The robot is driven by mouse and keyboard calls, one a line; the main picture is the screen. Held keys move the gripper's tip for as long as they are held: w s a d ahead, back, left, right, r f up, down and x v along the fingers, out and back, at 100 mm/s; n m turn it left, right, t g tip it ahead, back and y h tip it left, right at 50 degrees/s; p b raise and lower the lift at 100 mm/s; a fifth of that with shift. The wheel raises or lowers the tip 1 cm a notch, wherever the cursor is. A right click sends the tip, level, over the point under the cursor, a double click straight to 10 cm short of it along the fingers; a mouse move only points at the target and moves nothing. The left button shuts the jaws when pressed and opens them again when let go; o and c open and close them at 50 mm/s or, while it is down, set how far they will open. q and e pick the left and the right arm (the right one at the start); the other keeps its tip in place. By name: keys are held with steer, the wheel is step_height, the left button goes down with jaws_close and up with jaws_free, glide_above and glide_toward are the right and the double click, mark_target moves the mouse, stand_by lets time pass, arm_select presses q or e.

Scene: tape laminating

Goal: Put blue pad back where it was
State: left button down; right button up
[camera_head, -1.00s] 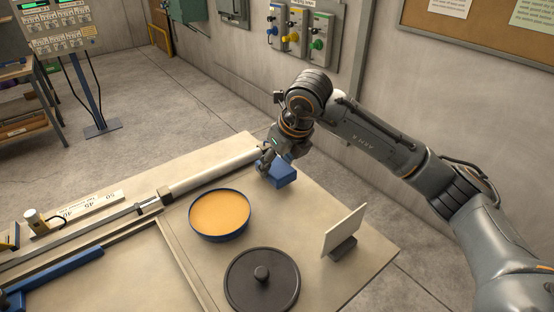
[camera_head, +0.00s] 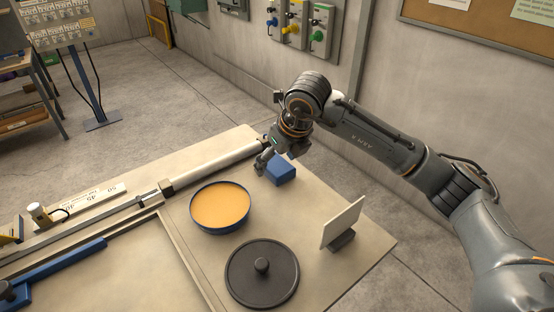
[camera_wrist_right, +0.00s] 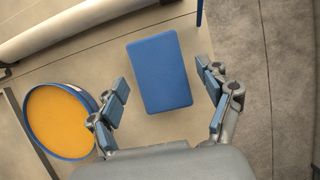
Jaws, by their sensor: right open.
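The blue pad (camera_head: 281,170) is a blue block lying flat on the table near its far right edge. In the right wrist view the blue pad (camera_wrist_right: 160,72) lies ahead of the fingertips, centred slightly toward the right finger. My right gripper (camera_head: 264,164) is at the left side of the pad in the head view. In the wrist view my right gripper (camera_wrist_right: 167,92) is open and empty, with its fingers spread wider than the pad. The left gripper is not in view.
A round blue-rimmed pan with orange contents (camera_head: 220,206) stands left of the pad. A black round lid (camera_head: 262,273) lies in front, beside an upright white card (camera_head: 343,224) on a stand. A white roller (camera_head: 217,165) runs along the table's back.

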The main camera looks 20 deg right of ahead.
steer(key=shift+r, duration=0.3)
steer(key=b+v, duration=0.3)
steer(key=v, duration=0.8)
steer(key=shift+s+r+b, duration=0.2)
steer(key=shift+r+b, duration=0.05)
steer(key=shift+b, duration=0.05)
steer(key=shift+d, duration=0.1)
